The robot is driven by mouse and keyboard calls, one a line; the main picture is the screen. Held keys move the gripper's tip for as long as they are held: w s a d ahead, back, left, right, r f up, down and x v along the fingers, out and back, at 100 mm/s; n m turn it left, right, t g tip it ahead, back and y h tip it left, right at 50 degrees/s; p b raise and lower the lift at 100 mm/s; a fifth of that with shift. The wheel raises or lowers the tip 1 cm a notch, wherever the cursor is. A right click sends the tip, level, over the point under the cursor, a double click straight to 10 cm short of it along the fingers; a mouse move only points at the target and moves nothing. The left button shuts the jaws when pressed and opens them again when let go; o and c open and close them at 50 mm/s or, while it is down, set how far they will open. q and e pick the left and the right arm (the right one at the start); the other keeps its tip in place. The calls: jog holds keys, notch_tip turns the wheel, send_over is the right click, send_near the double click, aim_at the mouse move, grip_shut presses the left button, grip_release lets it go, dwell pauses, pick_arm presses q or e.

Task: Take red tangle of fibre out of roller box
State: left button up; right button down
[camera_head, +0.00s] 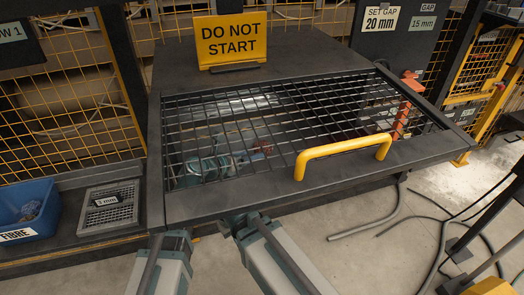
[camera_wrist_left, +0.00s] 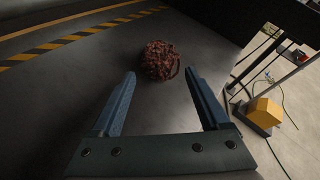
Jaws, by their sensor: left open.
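The red tangle of fibre (camera_wrist_left: 160,60) is a round, dark red, wiry clump on a dark grey surface in the left wrist view. In the head view a small reddish patch of it (camera_head: 262,149) shows through the bars of the roller box's mesh guard (camera_head: 330,112). My left gripper (camera_head: 238,158) is seen through the same mesh, just left of the tangle. Its two blue fingers (camera_wrist_left: 160,76) are spread wide and empty, with the tangle just beyond and between their tips. The yellow handle (camera_head: 343,156) is on the guard's front frame. My right gripper is not seen.
A yellow DO NOT START sign (camera_head: 231,42) stands behind the guard. A blue FIBRE bin (camera_head: 28,212) and a small mesh tray marked 2 mm (camera_head: 108,207) are at the left. An orange-red part (camera_head: 408,103) is at the guard's right. Hoses (camera_head: 372,226) lie on the floor.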

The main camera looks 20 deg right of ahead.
pick_arm(q)
jog(key=b+x, duration=0.1)
jog(key=x, duration=0.3)
jog(key=shift+w, duration=0.15)
jog(key=c, duration=1.1)
jog(key=shift+r, duration=0.1)
